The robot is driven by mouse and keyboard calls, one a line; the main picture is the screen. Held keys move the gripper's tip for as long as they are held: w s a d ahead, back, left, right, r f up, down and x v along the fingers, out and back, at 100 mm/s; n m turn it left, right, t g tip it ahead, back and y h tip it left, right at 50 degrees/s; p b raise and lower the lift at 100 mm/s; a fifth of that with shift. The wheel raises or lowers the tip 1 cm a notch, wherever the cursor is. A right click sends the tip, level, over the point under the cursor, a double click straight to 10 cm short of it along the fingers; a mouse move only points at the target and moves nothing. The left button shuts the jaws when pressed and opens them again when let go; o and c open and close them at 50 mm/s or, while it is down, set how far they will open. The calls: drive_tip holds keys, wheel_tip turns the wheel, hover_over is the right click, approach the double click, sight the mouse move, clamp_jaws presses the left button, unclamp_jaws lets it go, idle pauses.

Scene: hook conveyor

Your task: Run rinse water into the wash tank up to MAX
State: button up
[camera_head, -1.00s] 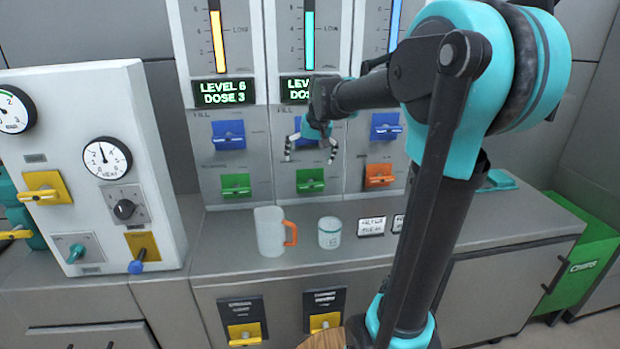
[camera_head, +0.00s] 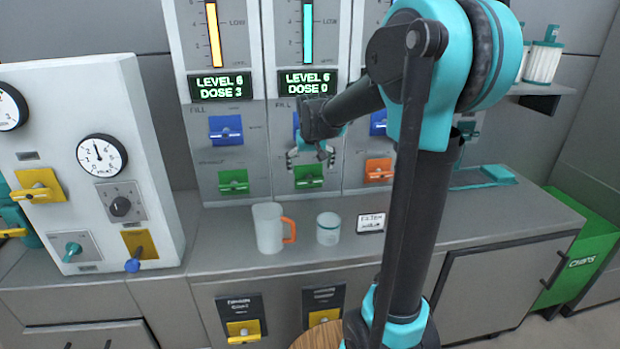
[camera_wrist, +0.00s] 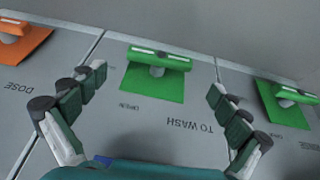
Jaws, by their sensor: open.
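In the head view, the middle panel column has a teal level gauge (camera_head: 307,32) and a display (camera_head: 307,82) reading LEVEL 6, DOSE 0. Below them is a green valve handle (camera_head: 308,177) on a green plate. My gripper (camera_head: 310,160) is open and empty, just in front of and above this handle. In the wrist view, my gripper (camera_wrist: 155,85) has its fingers spread either side of the green plate (camera_wrist: 153,82), labelled TO WASH, with a pale-edged handle bar (camera_wrist: 160,58). The fingers appear apart from the handle. The middle column's fill handle is mostly hidden behind my gripper.
A left column shows LEVEL 6, DOSE 3 (camera_head: 221,86), with a blue handle (camera_head: 226,130) and green handle (camera_head: 233,182). An orange handle (camera_head: 378,171) is right. An orange-handled jug (camera_head: 268,228) and white cup (camera_head: 328,228) stand on the counter below.

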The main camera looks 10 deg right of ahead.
sight(310, 179)
drive_tip(key=shift+x, duration=2.65)
drive_tip(key=shift+c, duration=0.2)
